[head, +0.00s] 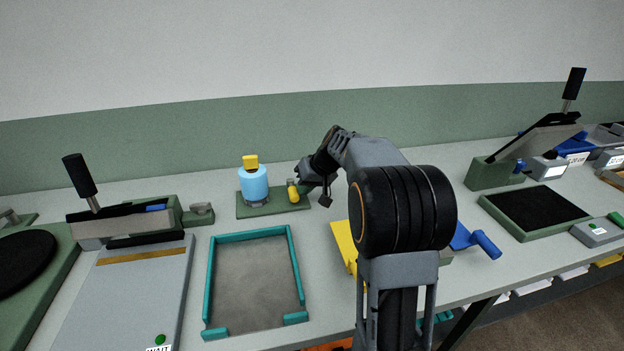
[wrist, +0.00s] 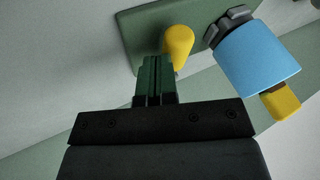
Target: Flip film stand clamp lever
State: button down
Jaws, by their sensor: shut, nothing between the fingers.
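The film stand has a flat green base (head: 262,211) near the back of the bench, and the base also shows in the wrist view (wrist: 138,30). A blue roll (head: 253,187) with a yellow top (head: 250,162) stands on its left part. The yellow clamp lever (head: 293,191) is on its right part. In the wrist view the rounded yellow lever (wrist: 178,45) lies just beyond the fingertips, beside the blue roll (wrist: 256,60). My gripper (wrist: 157,62) is shut and empty, close to the lever. I cannot tell whether they touch.
A teal-rimmed tray (head: 208,270) lies in front of the stand. A press with a black handle (head: 80,175) stands at left, and another tilted press (head: 535,140) at right. A yellow object (head: 343,243) and a blue-handled tool (head: 486,244) lie near my arm.

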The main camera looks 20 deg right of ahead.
jog(key=shift+d, duration=0.1)
jog(key=shift+s+d+r, duration=0.1)
jog(key=shift+d+r, duration=0.1)
jog(key=shift+d, duration=0.1)
jog(key=d+r, duration=0.1)
jog(key=d, duration=0.1)
jog(key=s+d+r+p, duration=0.1)
jog(key=d, duration=0.1)
jog(key=shift+s+r, duration=0.1)
jog(key=shift+r, duration=0.1)
jog(key=v, duration=0.8)
jog(key=shift+s+a, duration=0.25)
jog(key=shift+a, duration=0.1)
notch_tip(320, 180, down, 4)
jog(key=s+m+h, duration=0.1)
jog(key=s+m, duration=0.1)
jog(key=m, duration=0.1)
jog(key=s+a+n+g+h+p, duration=0.1)
jog(key=s+a+n+h+p, duration=0.2)
jog(key=s+a+p, duration=0.4)
jog(key=s+a, duration=0.8)
jog(key=s, duration=0.3)
jog(key=shift+r, duration=0.15)
